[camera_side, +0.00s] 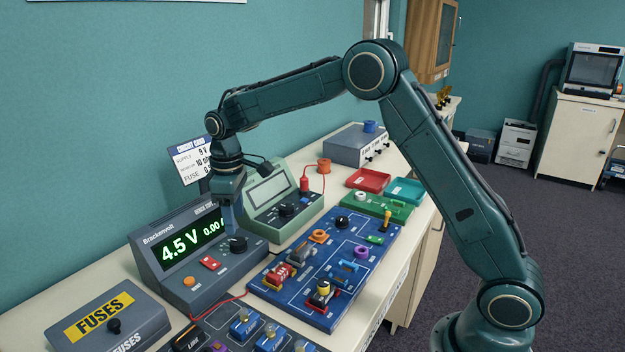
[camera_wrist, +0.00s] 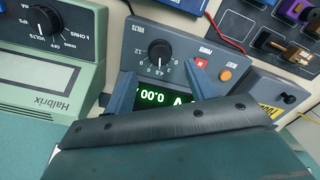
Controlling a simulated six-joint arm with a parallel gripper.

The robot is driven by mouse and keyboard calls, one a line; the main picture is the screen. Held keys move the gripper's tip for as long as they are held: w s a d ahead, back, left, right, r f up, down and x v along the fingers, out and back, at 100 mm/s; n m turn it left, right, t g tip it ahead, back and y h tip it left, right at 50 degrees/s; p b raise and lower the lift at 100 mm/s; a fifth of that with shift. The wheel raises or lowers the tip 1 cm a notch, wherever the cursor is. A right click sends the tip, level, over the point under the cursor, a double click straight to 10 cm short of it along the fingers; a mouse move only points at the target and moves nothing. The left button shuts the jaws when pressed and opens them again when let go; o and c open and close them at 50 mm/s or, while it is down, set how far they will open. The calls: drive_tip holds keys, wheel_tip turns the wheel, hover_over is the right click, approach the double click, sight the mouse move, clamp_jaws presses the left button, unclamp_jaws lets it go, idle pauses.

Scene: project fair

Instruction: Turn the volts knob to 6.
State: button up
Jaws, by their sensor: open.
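The volts knob is a black round knob (camera_side: 238,243) on the sloped front of the grey Brackenvolt power supply (camera_side: 178,278). It also shows in the wrist view (camera_wrist: 158,52), with a printed scale around it and the word VOLTS beside it. The supply's lit display (camera_side: 190,240) reads 4.5 V and 0.00 A. My gripper (camera_side: 231,225) is over the supply, close to the knob in the side view. In the wrist view my gripper's two fingers (camera_wrist: 161,72) are apart and empty, with the knob just beyond their tips. I cannot see contact.
A red power switch (camera_side: 210,263) and an orange button (camera_side: 189,282) are on the supply's panel. A green Halbrix meter (camera_side: 284,205) stands close behind it. A blue circuit board (camera_side: 325,265) lies to the right, and a grey fuses box (camera_side: 110,322) is in front.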

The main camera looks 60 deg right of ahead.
sight(238, 240)
drive_tip(key=shift+f, duration=3.15)
drive_tip(key=c, duration=1)
drive_tip(key=shift+o, duration=0.2)
drive_tip(key=shift+m, duration=2.9)
